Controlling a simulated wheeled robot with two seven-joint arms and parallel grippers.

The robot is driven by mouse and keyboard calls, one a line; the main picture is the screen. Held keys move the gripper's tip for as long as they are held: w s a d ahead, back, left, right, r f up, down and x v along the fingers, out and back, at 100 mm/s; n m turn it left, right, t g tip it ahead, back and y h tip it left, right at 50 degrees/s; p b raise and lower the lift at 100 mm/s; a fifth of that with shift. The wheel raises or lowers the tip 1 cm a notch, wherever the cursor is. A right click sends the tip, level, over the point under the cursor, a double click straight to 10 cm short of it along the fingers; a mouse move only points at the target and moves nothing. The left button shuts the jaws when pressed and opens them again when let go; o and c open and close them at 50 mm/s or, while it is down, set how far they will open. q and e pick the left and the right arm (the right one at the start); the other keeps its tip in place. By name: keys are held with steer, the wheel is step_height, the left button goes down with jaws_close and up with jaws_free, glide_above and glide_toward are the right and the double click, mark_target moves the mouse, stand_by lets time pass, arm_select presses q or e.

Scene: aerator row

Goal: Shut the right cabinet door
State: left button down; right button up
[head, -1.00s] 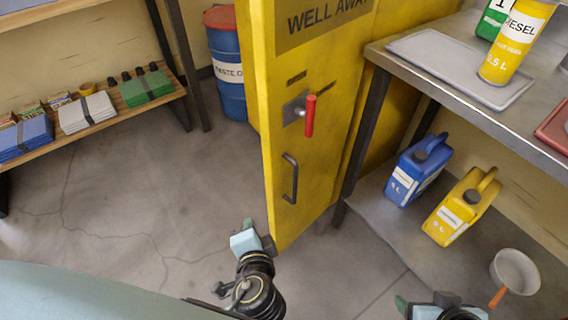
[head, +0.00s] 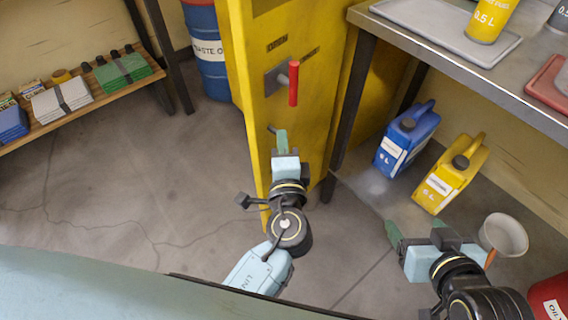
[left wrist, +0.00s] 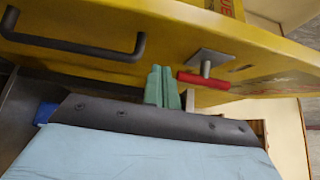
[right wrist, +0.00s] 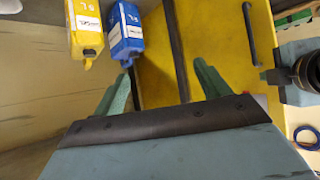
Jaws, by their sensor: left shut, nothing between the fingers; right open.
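The yellow cabinet door (head: 310,28) stands out at an angle in the middle of the head view, its outer face towards me. It bears a red lever (head: 293,83) and a dark pull handle, mostly hidden behind my left gripper but plain in the left wrist view (left wrist: 75,47). My left gripper (head: 281,138) is shut and empty, in front of the door face below the lever. In the left wrist view its fingers (left wrist: 162,86) lie between handle and lever; I cannot tell whether they touch the door. My right gripper (head: 391,232) is open and empty, right of the door.
A metal workbench (head: 400,38) stands right of the door, its leg close by. A blue drum (head: 208,62) stands behind left. The floor at left is clear.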

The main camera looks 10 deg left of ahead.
mark_target(267, 118)
arm_select(q)
steer(key=shift+w+a, duration=0.6)
steer(key=shift+a, duration=0.35)
steer(key=shift+w+a, duration=0.55)
steer(key=shift+a, duration=0.35)
arm_select(e)
steer(key=shift+w+a+r+t, duration=0.15)
steer(key=shift+w+r+t, duration=0.15)
